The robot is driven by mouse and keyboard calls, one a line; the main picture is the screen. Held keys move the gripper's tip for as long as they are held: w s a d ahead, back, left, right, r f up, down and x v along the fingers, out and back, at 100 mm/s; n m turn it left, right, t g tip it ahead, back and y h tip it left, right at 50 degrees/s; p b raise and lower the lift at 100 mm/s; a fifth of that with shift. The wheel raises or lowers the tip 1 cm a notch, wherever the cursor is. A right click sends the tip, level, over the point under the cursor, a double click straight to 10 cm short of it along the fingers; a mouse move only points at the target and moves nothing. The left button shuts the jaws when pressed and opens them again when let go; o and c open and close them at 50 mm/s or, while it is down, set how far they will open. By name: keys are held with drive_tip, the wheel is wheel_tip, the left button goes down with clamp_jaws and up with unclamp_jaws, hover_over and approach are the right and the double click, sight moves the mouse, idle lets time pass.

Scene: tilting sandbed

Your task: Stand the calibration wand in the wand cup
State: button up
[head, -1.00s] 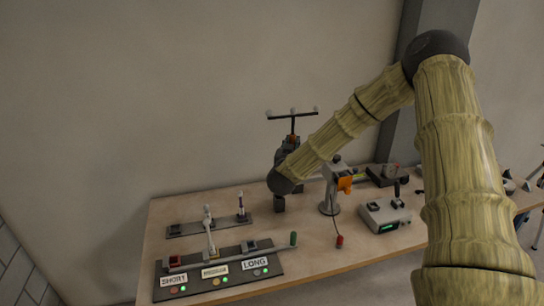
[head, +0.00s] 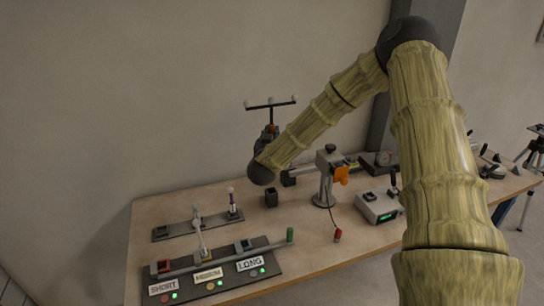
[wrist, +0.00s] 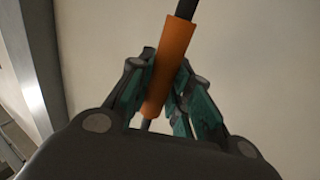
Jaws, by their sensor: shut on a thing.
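The calibration wand (head: 270,104) is a dark T-shaped bar with pale balls and an orange handle. It is held upright above the back of the table, in front of the wall. My gripper (head: 269,134) is shut on the orange handle, which the wrist view shows as an orange grip (wrist: 168,70) between the teal-sided fingers (wrist: 160,73). A small black square holder (head: 271,198), probably the wand cup, stands on the table below the wand, apart from it. The wand's lower end is hidden in the head view by my gripper and arm.
A grey clamp stand (head: 325,180) with an orange part is just right of the holder. A grey box (head: 378,206) with a green display sits further right. A labelled panel (head: 215,277) and a smaller dark rail (head: 178,231) lie at left. Bare tabletop surrounds the holder's front.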

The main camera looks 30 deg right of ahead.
wheel_tip(320, 180, down, 6)
drive_tip(key=b, duration=0.5)
drive_tip(key=shift+d+f, duration=0.15)
drive_tip(key=shift+f, duration=0.05)
drive_tip(key=shift+w+f+b, duration=0.25)
drive_tip(key=shift+f+b, duration=0.2)
drive_tip(key=shift+b, duration=0.1)
drive_tip(key=shift+s, duration=0.1)
drive_tip(key=shift+f, duration=0.1)
drive_tip(key=shift+f+b, duration=3)
drive_tip(key=shift+f, duration=1.55)
drive_tip(key=o, duration=1)
drive_tip(key=shift+s, duration=0.1)
